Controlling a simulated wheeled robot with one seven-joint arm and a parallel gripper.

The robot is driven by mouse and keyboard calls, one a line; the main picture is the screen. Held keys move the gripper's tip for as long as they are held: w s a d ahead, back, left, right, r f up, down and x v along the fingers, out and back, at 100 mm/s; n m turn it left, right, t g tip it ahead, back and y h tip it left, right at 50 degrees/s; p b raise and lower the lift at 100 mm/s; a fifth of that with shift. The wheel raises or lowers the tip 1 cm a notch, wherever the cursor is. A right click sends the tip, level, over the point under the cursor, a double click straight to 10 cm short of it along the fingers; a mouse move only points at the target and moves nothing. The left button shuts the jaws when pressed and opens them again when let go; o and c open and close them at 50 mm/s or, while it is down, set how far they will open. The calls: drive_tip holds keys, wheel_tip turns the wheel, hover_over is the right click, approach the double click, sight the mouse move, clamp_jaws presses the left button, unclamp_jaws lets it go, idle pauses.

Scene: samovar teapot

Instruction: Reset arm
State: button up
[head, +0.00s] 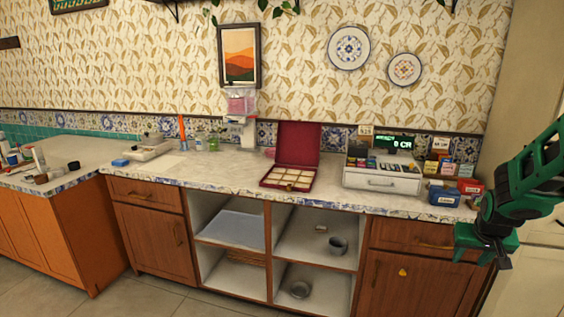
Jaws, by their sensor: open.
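My green arm comes in from the right edge in the head view. My gripper (482,257) points downward in front of the right end of the counter (230,178), with its fingers apart. I see nothing between them.
An open red box with compartments (290,180) and a cash register (381,179) stand on the counter. Bottles and jars crowd the left counter. The visible floor at lower left is clear.

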drive_tip(key=s+a+r+g+y, duration=0.1)
drive_tip(key=s+a+r, duration=0.1)
drive_tip(key=s, duration=0.8)
drive_tip(key=s+a+r+m+g+y, duration=0.1)
drive_tip(key=s+a, duration=0.4)
drive_tip(key=s, duration=0.5)
drive_tip(key=s+a+r+m+g+y, duration=0.1)
drive_tip(key=s+a+r+g, duration=0.1)
drive_tip(key=s, duration=0.8)
drive_tip(key=shift+a+r+g, duration=0.4)
drive_tip(key=shift+a+r, duration=0.35)
drive_tip(key=shift+r, duration=0.15)
drive_tip(key=shift+w+f, duration=0.25)
drive_tip(key=shift+w, duration=0.4)
